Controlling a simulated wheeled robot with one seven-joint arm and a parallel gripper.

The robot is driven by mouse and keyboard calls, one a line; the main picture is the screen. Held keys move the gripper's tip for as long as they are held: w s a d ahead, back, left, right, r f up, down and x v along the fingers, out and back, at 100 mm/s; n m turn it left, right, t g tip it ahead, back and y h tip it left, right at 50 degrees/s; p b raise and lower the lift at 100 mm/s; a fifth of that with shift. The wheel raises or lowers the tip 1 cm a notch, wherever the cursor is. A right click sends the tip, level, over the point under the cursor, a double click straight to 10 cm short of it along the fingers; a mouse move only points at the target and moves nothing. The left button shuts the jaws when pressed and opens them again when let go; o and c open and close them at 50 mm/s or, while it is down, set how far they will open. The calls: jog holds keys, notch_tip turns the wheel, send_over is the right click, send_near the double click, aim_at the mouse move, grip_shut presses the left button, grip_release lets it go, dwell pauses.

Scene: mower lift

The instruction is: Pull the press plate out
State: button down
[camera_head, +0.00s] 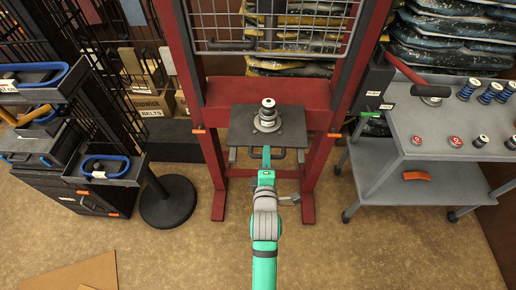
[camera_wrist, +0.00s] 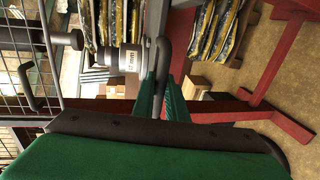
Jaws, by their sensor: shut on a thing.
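The press plate (camera_head: 240,132) is a dark square plate between the red posts of the press frame, low in the head view. A silver stepped cylinder part (camera_head: 267,117) stands upright on it. A dark bar handle (camera_head: 301,153) runs along its front edge. My gripper (camera_head: 266,152) reaches the front edge from below in the picture and is shut on the handle. In the wrist view, the green fingers (camera_wrist: 163,98) close around the dark handle bar (camera_wrist: 161,66). The silver part (camera_wrist: 120,59) with a label shows just beyond. The fingers hide part of the handle.
The red press frame (camera_head: 318,160) flanks the plate, with a wire mesh guard (camera_head: 285,28) above. A grey cart (camera_head: 420,128) with springs and small parts stands right. A dark round-based stand (camera_head: 168,205) and shelves stand left. Floor in front is mostly clear.

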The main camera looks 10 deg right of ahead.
jog(key=shift+s, duration=0.2)
jog(key=c, duration=1.8)
grip_release()
jog(key=v, duration=1)
jog(key=shift+s, duration=0.35)
jog(key=s+a+f+m, duration=0.1)
jog(key=s+a+m, duration=0.1)
jog(key=s+m, duration=0.3)
jog(key=s+a+f+m+y, duration=0.1)
jog(key=s+m, duration=0.4)
jog(key=s, duration=0.7)
jog(key=s+a+f+m+y, duration=0.1)
jog(key=s+a+f+m, duration=0.1)
jog(key=s+a+m, duration=0.2)
jog(key=s+m, duration=0.2)
jog(key=s, duration=0.2)
jog(key=shift+s+f, duration=0.3)
jog(key=shift+s, duration=0.1)
